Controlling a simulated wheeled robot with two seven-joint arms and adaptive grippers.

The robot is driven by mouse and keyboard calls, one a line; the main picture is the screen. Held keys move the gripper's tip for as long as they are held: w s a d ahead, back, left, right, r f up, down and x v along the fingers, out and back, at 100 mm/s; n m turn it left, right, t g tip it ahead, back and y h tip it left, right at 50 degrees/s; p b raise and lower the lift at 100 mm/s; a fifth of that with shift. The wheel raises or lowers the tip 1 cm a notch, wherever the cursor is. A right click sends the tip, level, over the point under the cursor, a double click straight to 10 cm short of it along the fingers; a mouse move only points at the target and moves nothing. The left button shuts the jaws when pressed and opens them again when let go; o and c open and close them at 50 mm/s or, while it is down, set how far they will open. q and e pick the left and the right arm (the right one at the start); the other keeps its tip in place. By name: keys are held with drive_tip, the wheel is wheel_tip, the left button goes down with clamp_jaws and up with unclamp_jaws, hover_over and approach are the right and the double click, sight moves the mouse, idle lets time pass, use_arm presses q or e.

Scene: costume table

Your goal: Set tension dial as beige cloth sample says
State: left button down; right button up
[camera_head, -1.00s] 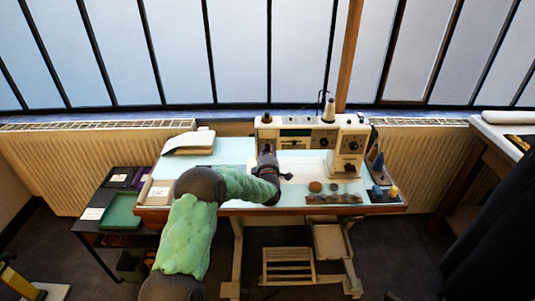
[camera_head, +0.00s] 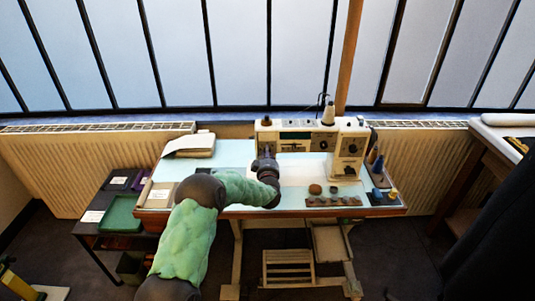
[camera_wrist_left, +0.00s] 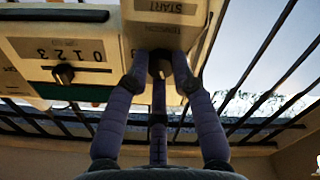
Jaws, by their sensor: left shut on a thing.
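The white sewing machine (camera_head: 350,150) stands at the back of the pale table. My left gripper (camera_head: 266,152) is at the front of its left end. In the left wrist view my left gripper (camera_wrist_left: 160,72) has its purple-grey fingers closed around a dark round knob (camera_wrist_left: 160,62) below the START label. My right gripper is not in view.
Cloth sheets (camera_head: 190,146) lie at the back left. A green tray (camera_head: 120,214) stands on a low black table at the left. Several small things sit on a dark strip (camera_head: 333,200) at the front right, and spools (camera_head: 377,164) stand at the right edge.

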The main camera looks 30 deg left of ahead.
use_arm(q)
drive_tip(key=shift+f+m+p, duration=0.1)
drive_tip(key=shift+m+p, duration=0.3)
drive_tip(key=shift+m, duration=1.5)
drive_tip(key=c, duration=1.1)
unclamp_jaws()
drive_tip(key=shift+o, duration=0.2)
drive_tip(key=v, duration=1.2)
drive_tip(key=shift+s, duration=0.1)
